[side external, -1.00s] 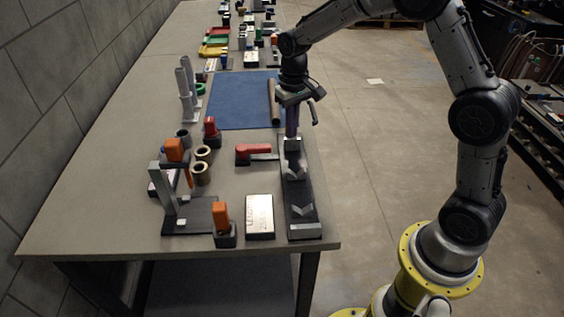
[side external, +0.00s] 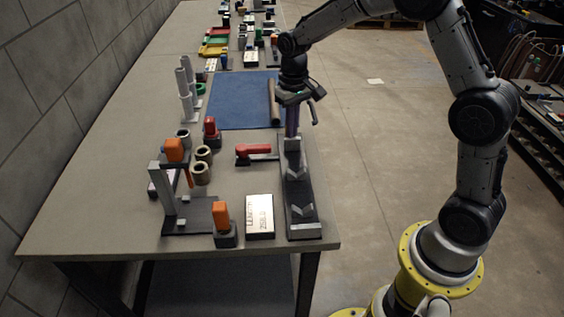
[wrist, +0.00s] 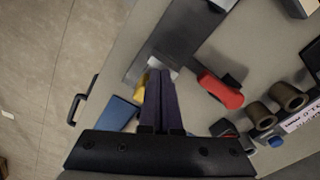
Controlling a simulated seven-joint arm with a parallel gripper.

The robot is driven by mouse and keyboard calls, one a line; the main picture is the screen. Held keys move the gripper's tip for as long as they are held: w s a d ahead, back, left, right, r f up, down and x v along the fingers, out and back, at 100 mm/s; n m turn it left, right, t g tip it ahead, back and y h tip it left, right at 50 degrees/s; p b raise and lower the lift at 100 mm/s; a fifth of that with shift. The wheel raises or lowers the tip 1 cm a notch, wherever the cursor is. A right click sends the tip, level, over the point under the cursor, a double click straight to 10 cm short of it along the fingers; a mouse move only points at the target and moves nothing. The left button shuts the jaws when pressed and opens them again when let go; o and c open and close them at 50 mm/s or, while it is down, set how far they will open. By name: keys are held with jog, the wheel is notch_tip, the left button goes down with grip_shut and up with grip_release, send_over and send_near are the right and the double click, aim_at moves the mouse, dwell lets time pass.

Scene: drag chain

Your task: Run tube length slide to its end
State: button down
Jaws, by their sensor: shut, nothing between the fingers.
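The dark length rail (side external: 306,190) lies along the table's right edge, with light metal V-shaped blocks (side external: 297,170) on it and an end plate (side external: 305,231) at its near end. A pale metal block (side external: 292,147) is at the rail's far end. My gripper (side external: 292,132) points down at this far block; its purple fingers are shut together with nothing between them. In the wrist view the fingertips (wrist: 160,74) are at or just above a pale metal piece on the rail (wrist: 190,35). I cannot tell whether they touch it.
A red-handled clamp (side external: 256,151) lies just left of the rail. A display labelled LENGTH (side external: 259,217) stands near the rail's near end. Bronze tubes (side external: 201,172), an orange-topped fixture (side external: 173,150) and an orange-handled part (side external: 222,218) are further left. A blue mat (side external: 235,100) lies beyond.

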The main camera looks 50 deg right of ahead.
jog(key=shift+s+f, duration=0.15)
jog(key=shift+f, duration=0.25)
jog(key=shift+w+d, duration=0.55)
jog(key=shift+w, duration=0.05)
dwell(0.3)
jog(key=shift+s, duration=0.1)
jog(key=shift+s+a, duration=0.45)
jog(key=shift+a, duration=0.1)
notch_tip(320, 180, up, 9)
jog(key=shift+w+f, duration=0.15)
dwell(0.7)
